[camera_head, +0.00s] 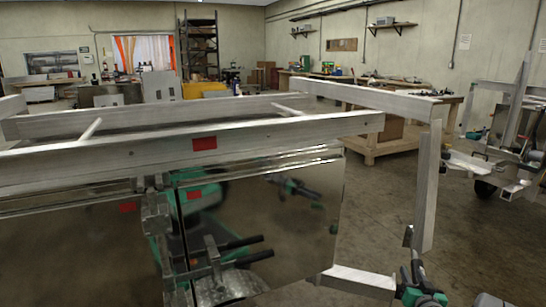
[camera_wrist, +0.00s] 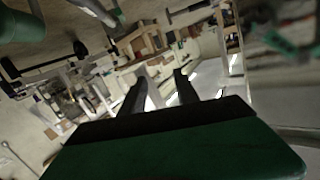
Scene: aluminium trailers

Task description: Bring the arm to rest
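My gripper (camera_wrist: 160,78) shows in the wrist view as two dark fingers standing apart beyond a green and black body. It is open, and nothing is between the fingers. The wrist view is tilted and looks out over the workshop. Green and dark shapes, seemingly my own reflection, show in the trailer's shiny panel.
An aluminium trailer (camera_head: 90,158) with red markers and shiny panels (camera_head: 320,215) stands close in front. Its frame post (camera_head: 426,190) is near my arm. A wooden workbench (camera_head: 372,150) and another trailer (camera_head: 510,150) stand beyond. Concrete floor (camera_head: 490,240) is free at right.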

